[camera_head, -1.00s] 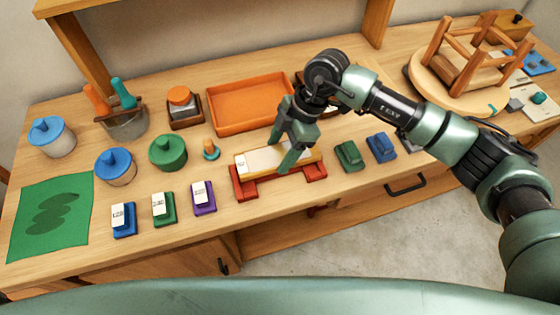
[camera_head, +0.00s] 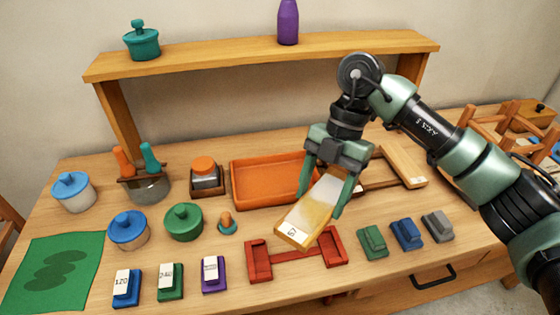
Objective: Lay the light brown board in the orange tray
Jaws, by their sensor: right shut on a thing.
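My right gripper (camera_head: 327,192) is shut on the light brown board (camera_head: 306,214), which is golden at its edges, with a pale upper face and a small white label at its near end. The board is held tilted, its near end toward the red cradle. The orange tray (camera_head: 262,204) lies flat and empty behind and to the left of the board; the gripper's left finger overlaps its right edge in the picture. My left gripper is not in view.
The red cradle (camera_head: 258,262) stands empty in front. Another labelled wooden board (camera_head: 403,165) rests on a dark brown rack behind the gripper. A small orange-and-teal peg (camera_head: 227,224), lidded pots and coloured blocks surround the tray. A shelf (camera_head: 262,54) spans the back.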

